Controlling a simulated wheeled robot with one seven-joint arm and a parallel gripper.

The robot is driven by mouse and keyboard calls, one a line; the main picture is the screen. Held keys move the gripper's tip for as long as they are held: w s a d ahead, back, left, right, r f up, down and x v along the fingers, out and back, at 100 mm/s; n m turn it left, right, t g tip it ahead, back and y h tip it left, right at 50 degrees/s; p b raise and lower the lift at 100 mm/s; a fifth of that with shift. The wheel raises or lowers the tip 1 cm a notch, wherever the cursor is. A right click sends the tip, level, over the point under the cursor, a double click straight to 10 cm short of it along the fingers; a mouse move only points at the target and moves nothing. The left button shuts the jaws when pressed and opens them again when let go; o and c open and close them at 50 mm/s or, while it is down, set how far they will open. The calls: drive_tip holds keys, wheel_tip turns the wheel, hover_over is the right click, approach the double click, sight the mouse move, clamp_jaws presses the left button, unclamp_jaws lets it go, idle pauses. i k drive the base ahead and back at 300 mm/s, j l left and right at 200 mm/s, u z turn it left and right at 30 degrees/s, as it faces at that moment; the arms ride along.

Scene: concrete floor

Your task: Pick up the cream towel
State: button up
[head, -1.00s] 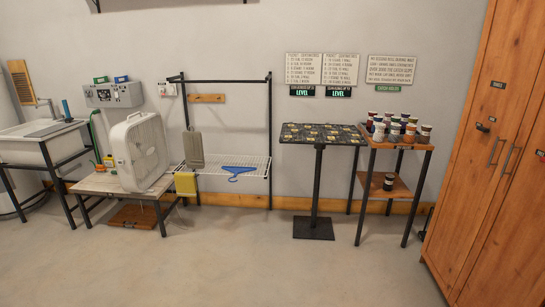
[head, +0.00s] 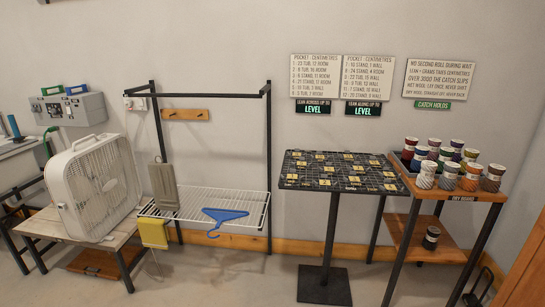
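A beige-grey, flat, towel-like piece (head: 163,187) hangs upright at the left part of the white wire shelf (head: 232,196). It is the closest thing to a cream towel in view, but I cannot tell for sure that it is cloth. A yellow cloth-like piece (head: 153,233) hangs lower, at the shelf's front left corner. A blue hanger-shaped thing (head: 225,218) sits at the shelf's front edge. My gripper is not in view.
A white box fan (head: 93,188) stands on a low wooden table (head: 62,226) left of the shelf. A dark patterned stand (head: 340,172) and a wooden stand (head: 425,188) with several spools are at the right. The floor (head: 215,280) in front is clear.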

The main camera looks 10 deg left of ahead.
sight(162, 176)
drive_tip(key=i+u, duration=0.15)
drive_tip(key=i, duration=0.5)
drive_tip(key=i+u, duration=0.2)
drive_tip(key=i, duration=0.45)
drive_tip(key=i+l+u, duration=0.15)
drive_tip(key=i, duration=0.45)
drive_tip(key=i+u, duration=0.2)
drive_tip(key=i, duration=0.3)
drive_tip(key=i+u, duration=0.2)
drive_tip(key=i, duration=0.35)
drive_tip(key=i+l+u, duration=0.15)
drive_tip(key=i, duration=0.35)
drive_tip(key=i+l+u, duration=0.2)
drive_tip(key=i, duration=0.3)
